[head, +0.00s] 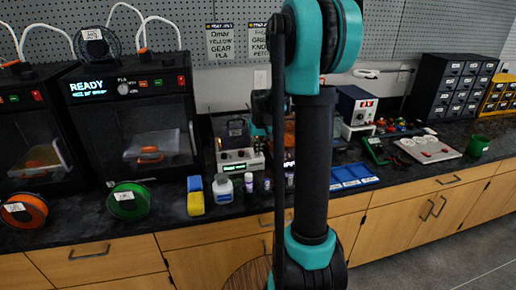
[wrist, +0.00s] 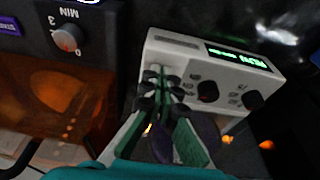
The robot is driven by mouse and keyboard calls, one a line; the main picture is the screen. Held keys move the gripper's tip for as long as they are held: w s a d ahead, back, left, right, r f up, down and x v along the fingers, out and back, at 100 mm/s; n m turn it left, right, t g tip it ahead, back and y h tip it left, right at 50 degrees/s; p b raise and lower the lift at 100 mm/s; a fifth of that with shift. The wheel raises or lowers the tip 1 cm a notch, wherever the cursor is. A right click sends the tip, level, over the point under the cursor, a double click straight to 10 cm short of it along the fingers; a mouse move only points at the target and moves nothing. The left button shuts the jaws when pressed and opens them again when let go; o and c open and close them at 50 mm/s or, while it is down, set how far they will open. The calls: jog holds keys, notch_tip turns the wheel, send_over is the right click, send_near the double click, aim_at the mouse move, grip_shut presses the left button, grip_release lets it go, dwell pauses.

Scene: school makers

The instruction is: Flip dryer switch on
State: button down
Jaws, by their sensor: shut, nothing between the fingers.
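The dryer (wrist: 225,68) is a white box in the wrist view, tilted in the picture. Its front has a lit green display (wrist: 238,57) that seems to read RUN, and two black knobs (wrist: 207,91). A small pale switch-like part (wrist: 157,69) is on the left of this front, partly hidden by my fingertips. My gripper (wrist: 160,88) is shut and empty, its tips at or very near that part; I cannot tell whether they touch. In the head view the dryer (head: 236,161) stands on the dark counter, left of my arm. My gripper is mostly hidden there.
A dark device with an orange window (wrist: 68,95) and a grey dial (wrist: 67,38) is close to the left of my fingers. Bottles (head: 222,187), a yellow-blue block (head: 195,197) and 3D printers (head: 133,118) stand left on the counter (head: 75,218). A blue tray (head: 352,177) lies right.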

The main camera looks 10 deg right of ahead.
jog(key=shift+w, duration=0.15)
jog(key=shift+w+r, duration=0.35)
jog(key=shift+w, duration=0.25)
jog(key=shift+r, duration=0.2)
jog(key=v, duration=0.3)
jog(key=shift+w+r, duration=0.15)
jog(key=shift+r, duration=0.3)
jog(key=s+r, duration=0.4)
jog(key=r, duration=0.4)
jog(key=shift+s+r, duration=0.3)
jog(key=shift+s, duration=0.1)
jog(key=s+a+f, duration=0.1)
jog(key=s+f, duration=0.8)
jog(key=s, duration=0.4)
jog(key=s+a+f+t, duration=0.1)
jog(key=s+a+f, duration=0.1)
jog(key=s+f, duration=0.8)
jog(key=s, duration=0.3)
jog(key=shift+a, duration=0.15)
